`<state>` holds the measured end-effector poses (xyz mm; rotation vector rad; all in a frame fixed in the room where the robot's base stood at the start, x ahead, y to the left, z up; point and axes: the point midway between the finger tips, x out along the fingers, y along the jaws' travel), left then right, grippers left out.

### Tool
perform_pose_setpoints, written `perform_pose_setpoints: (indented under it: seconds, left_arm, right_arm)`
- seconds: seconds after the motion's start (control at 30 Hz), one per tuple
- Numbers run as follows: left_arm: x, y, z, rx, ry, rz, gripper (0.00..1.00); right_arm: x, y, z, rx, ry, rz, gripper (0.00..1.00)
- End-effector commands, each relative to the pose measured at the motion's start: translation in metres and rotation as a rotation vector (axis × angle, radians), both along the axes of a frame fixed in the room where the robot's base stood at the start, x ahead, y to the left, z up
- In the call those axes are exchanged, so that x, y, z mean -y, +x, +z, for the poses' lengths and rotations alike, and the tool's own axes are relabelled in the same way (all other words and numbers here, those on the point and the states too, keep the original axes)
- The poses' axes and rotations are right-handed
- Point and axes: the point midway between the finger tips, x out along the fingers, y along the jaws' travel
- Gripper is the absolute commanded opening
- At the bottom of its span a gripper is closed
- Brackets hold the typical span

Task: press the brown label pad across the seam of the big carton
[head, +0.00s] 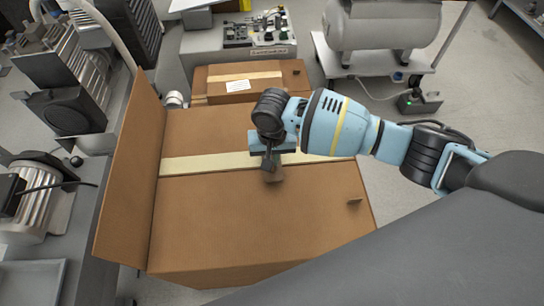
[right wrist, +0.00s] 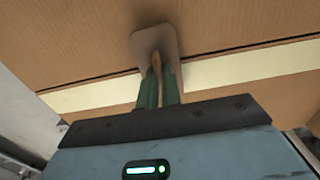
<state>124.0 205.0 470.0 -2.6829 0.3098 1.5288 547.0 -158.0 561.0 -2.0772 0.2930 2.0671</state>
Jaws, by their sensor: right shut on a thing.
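The big carton (head: 215,225) stands in the middle of the head view, its top crossed by a pale tape strip (head: 200,163). In the right wrist view the strip (right wrist: 235,70) runs beside a dark seam line. My right gripper (head: 270,163) is over the carton's middle, pointing down. In the right wrist view its green fingers (right wrist: 158,85) are shut on the brown label pad (right wrist: 155,40). The pad overlaps the strip and seam line there; I cannot tell whether it touches the carton. The pad (head: 275,175) is partly hidden in the head view. My left gripper is out of view.
A raised carton flap (head: 127,175) stands along the left side. A smaller taped carton (head: 225,74) with a white label is behind. Compressors (head: 70,85) line the left. A white tank (head: 380,22) on a cart stands at the back right. The right floor is mostly clear.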

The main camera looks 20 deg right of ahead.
Motion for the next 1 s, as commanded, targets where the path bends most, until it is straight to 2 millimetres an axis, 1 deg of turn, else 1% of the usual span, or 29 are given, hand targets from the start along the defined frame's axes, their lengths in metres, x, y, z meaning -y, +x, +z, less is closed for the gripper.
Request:
perform_pose_setpoints:
  seconds: [0.27,0.63,1.0]
  left_arm:
    - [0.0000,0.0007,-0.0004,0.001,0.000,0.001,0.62]
    - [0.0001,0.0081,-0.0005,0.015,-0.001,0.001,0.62]
    - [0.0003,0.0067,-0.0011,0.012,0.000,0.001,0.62]
  right_arm:
    - [-0.0001,-0.0002,-0.0025,-0.001,0.000,0.000,0.00]
    - [-0.0001,-0.0001,-0.0064,-0.001,0.000,0.000,0.00]
    - [-0.0001,-0.0001,-0.0101,0.000,0.000,0.000,0.00]
